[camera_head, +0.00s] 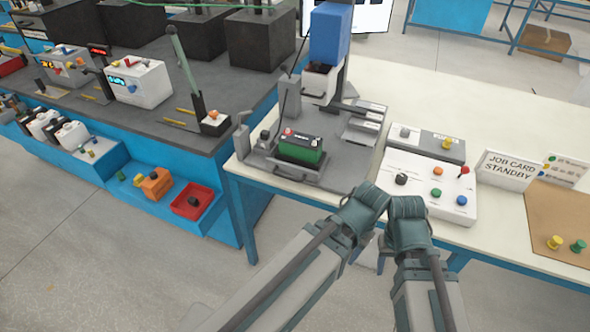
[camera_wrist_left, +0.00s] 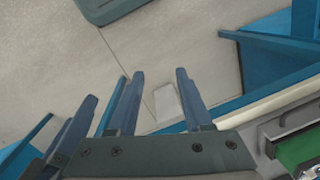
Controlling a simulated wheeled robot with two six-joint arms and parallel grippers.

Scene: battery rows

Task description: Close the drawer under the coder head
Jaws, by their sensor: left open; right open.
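The coder stands on the pale bench, with a blue column (camera_head: 329,35) and a white and black head (camera_head: 320,82). The grey drawer (camera_head: 318,178) is pulled out towards the front edge, with a bar handle (camera_head: 289,175) across its front. A green and black battery (camera_head: 300,149) sits in it. In the left wrist view, the battery's green side (camera_wrist_left: 301,150) shows at the lower right. My left gripper (camera_wrist_left: 158,74) is open, with nothing between its fingers. My left gripper (camera_head: 368,205) and right gripper (camera_head: 405,217) are close together, right of the drawer and near the bench front; the right is open.
A white control box (camera_head: 430,187) with coloured buttons stands right of the drawer. A job card sign (camera_head: 506,170) and a brown mat (camera_head: 562,215) lie further right. A dark bench (camera_head: 215,135) with batteries and bins stands left. Floor (camera_head: 110,260) is clear in front.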

